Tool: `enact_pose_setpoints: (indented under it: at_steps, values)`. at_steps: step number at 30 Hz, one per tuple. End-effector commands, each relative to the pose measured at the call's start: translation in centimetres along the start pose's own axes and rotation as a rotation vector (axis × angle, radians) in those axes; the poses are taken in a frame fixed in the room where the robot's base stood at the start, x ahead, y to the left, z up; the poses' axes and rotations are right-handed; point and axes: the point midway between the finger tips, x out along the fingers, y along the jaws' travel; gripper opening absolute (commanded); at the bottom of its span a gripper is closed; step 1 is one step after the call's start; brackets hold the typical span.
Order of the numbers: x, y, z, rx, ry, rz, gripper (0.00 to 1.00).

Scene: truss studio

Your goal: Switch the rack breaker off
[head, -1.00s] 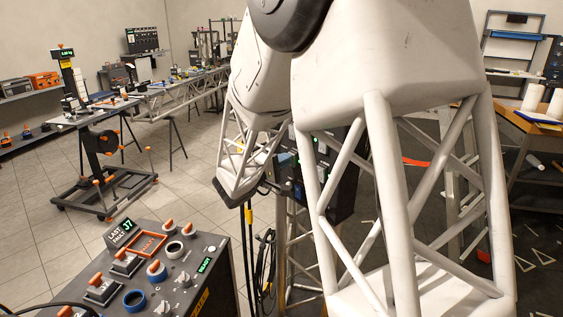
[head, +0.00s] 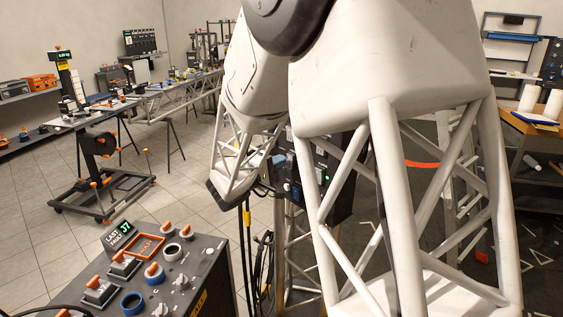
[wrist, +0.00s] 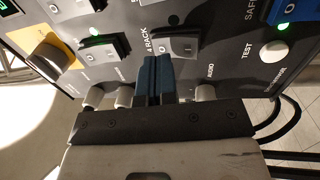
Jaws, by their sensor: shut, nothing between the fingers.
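The rack breaker is a grey rocker (wrist: 179,47) beside the "4 RACK" label on the dark panel, in the wrist view. In the head view the panel (head: 335,170) is partly hidden behind my arm, and the rack rocker cannot be made out.
Another grey rocker (wrist: 104,45) with a green-lit lamp lies left of the fingers. A blue rocker (wrist: 292,12) and a white test button (wrist: 274,51) lie to the right. A control console (head: 165,265) stands at the front left, with cables hanging between it and the panel.

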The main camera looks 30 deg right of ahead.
Motion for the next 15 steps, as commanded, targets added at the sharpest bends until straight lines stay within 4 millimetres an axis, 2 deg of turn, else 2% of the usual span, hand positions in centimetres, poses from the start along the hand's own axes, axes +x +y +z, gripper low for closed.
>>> enact_pose_setpoints:
  at_steps: [15]
  values:
    - [-6.0, 1.5, -0.1, 0.000, 0.004, 0.000, 0.00]
